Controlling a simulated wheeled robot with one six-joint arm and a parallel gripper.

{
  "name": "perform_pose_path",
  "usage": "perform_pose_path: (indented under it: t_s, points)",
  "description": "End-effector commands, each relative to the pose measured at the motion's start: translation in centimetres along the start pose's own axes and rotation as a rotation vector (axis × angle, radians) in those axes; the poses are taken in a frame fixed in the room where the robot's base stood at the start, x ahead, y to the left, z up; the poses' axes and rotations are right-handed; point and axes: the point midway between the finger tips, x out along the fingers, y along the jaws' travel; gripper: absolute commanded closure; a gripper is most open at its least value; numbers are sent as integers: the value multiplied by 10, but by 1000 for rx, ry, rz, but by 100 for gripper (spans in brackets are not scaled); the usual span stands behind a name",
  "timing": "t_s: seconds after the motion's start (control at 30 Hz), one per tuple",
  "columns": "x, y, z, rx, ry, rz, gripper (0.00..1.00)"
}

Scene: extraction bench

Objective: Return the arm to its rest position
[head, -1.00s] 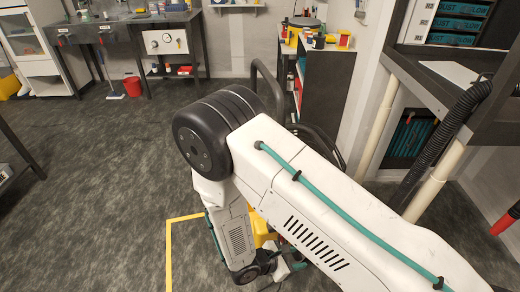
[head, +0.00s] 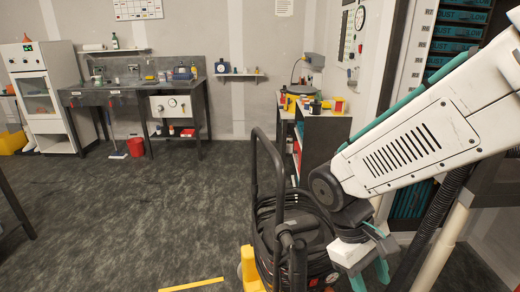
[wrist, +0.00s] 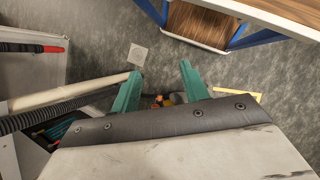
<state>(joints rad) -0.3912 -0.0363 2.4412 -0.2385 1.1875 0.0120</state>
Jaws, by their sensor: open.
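My arm shows on the right of the head view, with its pale links folded and the wrist hanging down. My gripper (head: 371,277) is at the lower right of that view, pointing down, with its green fingers partly cut by the bottom edge. In the wrist view my gripper (wrist: 160,86) shows two green fingers spread apart. Nothing is held between them; floor and a small yellow-orange thing show beyond the gap.
A black hose cart (head: 265,225) stands left of my gripper. A black hose (head: 440,220) and a cream pipe (head: 440,250) are on the right. A wood-topped table (wrist: 200,24) is in the wrist view. Open floor (head: 120,220) lies left, with a red bucket (head: 136,147) at the back.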

Motion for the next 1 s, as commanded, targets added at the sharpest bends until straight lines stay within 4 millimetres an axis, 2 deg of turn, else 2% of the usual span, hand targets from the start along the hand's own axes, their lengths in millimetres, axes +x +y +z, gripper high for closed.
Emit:
perform_pose_path:
  t_s: [0.03, 0.2, 0.5, 0.7, 1.0]
  points:
    - [-8, 3, 14, 51, 41, -41, 55]
    - [-28, 5, 54, 197, 165, -164, 55]
    - [-53, 15, 111, 422, 415, -267, 55]
    - [-63, 27, 132, 509, 511, -255, 55]
    - [-63, 31, 135, 531, 515, -255, 55]
